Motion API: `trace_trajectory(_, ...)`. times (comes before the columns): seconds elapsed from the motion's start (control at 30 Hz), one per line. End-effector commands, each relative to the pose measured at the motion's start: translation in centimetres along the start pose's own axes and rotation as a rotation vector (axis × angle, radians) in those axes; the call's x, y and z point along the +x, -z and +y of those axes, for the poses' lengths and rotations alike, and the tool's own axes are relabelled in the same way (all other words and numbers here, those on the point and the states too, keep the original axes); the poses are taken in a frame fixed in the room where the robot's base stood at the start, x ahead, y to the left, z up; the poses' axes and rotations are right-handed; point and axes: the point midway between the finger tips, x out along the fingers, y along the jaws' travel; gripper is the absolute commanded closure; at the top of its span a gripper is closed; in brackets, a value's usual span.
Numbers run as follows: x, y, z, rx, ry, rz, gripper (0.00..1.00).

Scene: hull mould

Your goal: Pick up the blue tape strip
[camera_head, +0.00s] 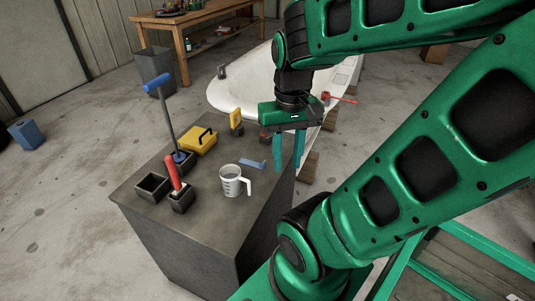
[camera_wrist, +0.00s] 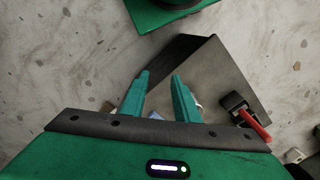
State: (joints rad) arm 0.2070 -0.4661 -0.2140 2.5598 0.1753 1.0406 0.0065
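The blue tape strip (camera_head: 253,163) lies on the dark grey stand (camera_head: 222,221), near its right edge and just beyond the measuring jug. One end of it seems bent up. My gripper (camera_head: 289,170) hangs to the right of the strip and above the stand's edge, with its teal fingers pointing down. The fingers are apart with nothing between them. In the wrist view my gripper (camera_wrist: 160,77) also shows open. A small pale blue patch (camera_wrist: 155,115) shows low between the fingers there; it may be the strip, mostly hidden by the gripper body.
A white jug (camera_head: 231,181), a yellow box (camera_head: 200,140), a yellow tool (camera_head: 236,118), a red-handled tool (camera_head: 172,170) and a tall blue-handled tool (camera_head: 165,110) crowd the stand. The white hull mould (camera_head: 240,90) stands behind. Its front right surface is clear.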

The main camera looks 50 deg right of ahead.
Motion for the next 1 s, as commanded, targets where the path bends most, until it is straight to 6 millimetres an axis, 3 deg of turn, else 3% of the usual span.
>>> trace_trajectory(0.57,-0.4,-0.2,0.5,0.024,0.009,0.01,0.72)
trace_trajectory(0.77,0.5,4.9,0.8,0.153,0.013,0.001,0.72)
trace_trajectory(1.0,3.2,12.5,0.7,0.368,0.016,0.001,0.72)
